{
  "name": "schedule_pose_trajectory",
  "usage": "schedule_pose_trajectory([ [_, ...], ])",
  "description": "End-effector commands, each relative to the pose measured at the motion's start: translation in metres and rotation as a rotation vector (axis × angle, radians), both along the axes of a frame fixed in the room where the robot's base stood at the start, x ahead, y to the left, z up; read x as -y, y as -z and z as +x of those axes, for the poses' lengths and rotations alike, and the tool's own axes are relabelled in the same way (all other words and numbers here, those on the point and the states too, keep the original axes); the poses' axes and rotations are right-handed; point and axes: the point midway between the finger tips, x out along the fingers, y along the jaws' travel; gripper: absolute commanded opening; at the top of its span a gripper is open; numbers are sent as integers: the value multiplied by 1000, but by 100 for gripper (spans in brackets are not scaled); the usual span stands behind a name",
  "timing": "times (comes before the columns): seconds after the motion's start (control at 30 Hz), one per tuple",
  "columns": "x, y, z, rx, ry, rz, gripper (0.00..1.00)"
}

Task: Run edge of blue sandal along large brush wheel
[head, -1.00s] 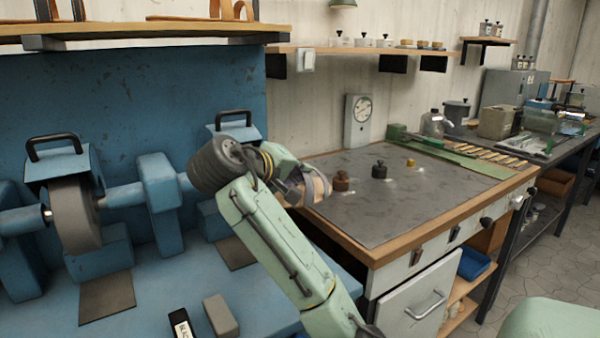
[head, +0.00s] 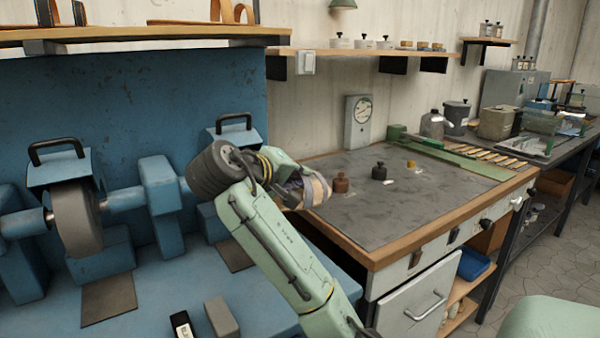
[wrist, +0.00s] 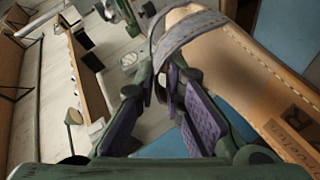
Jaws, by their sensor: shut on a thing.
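In the wrist view the sandal (wrist: 235,60) has a tan sole with a stamped mark and a grey-blue strap (wrist: 190,30). My gripper (wrist: 168,75), with purple finger pads, is shut on it near the strap; the exact contact is partly hidden. In the head view the sandal (head: 318,190) shows small at the end of my arm, in front of the grey-topped bench, its edge mostly hidden. A large grey-brown wheel (head: 76,220) sits on the blue machine at the left, well apart from the sandal. Another wheel spot under the right hood is hidden by my arm.
The blue machine has hoods with black handles (head: 234,120), a shaft and a post (head: 160,185). A grey block (head: 222,318) and a black labelled item (head: 183,326) lie on its front surface. Small weights (head: 379,171) stand on the grey bench top (head: 400,215).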

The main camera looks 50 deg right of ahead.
Motion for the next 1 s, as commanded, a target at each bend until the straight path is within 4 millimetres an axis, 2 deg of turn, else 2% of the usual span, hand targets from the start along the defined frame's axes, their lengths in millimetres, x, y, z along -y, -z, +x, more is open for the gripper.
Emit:
schedule_pose_trajectory([
  [1.0,-12,-1,2,2,-3,-2,0],
])
